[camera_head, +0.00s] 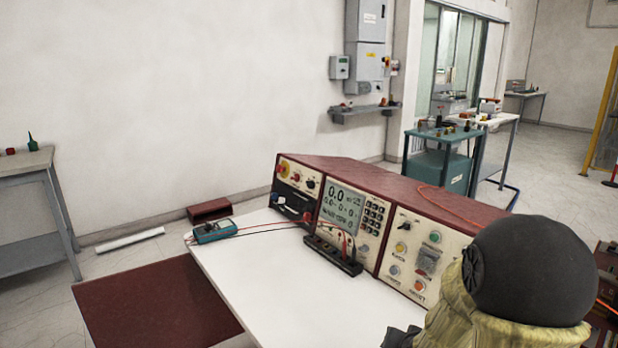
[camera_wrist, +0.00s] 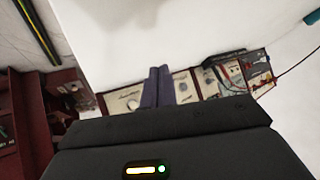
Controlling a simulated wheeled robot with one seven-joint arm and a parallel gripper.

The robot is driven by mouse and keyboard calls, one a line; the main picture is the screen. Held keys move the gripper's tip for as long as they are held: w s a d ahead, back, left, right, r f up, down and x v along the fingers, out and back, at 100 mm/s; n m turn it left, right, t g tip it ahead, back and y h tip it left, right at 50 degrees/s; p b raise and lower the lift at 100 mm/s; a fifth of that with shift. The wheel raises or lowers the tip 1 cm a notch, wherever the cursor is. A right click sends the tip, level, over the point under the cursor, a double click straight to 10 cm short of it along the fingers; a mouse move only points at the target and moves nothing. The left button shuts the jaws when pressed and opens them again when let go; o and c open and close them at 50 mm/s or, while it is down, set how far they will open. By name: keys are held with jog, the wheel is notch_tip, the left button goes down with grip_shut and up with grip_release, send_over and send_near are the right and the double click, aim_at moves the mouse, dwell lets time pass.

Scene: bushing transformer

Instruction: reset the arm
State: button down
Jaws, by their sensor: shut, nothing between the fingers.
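My gripper (camera_wrist: 158,88) shows in the wrist view as two dark fingers side by side, closed together with nothing between them. Behind the fingers, in the picture, is the panel front of the test console (camera_wrist: 183,88). In the head view my arm, with a dark round joint and a yellowish sleeve, fills the lower right corner. It covers the console's right end, and the fingers cannot be made out there.
The dark red console (camera_head: 395,185) with dials and a lit display stands on a white table (camera_head: 265,285). A teal multimeter (camera_head: 214,231) with leads lies at the table's left edge. A black terminal strip (camera_head: 332,256) sits before the console. The table's front left is bare.

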jog(key=s+a+r+n+g, duration=0.1)
jog(key=s+a+n+g, duration=0.2)
jog(key=s, duration=0.5)
jog(key=s+a+r+n+g, duration=0.1)
jog(key=s+a+n+g, duration=0.15)
jog(key=s, duration=0.55)
notch_tip(320, 180, up, 20)
jog(key=p, duration=2)
jog(key=shift+r+g+y, duration=0.2)
jog(key=shift+g+y, duration=0.1)
jog(key=shift+g, duration=0.05)
jog(key=shift+s+a, duration=0.1)
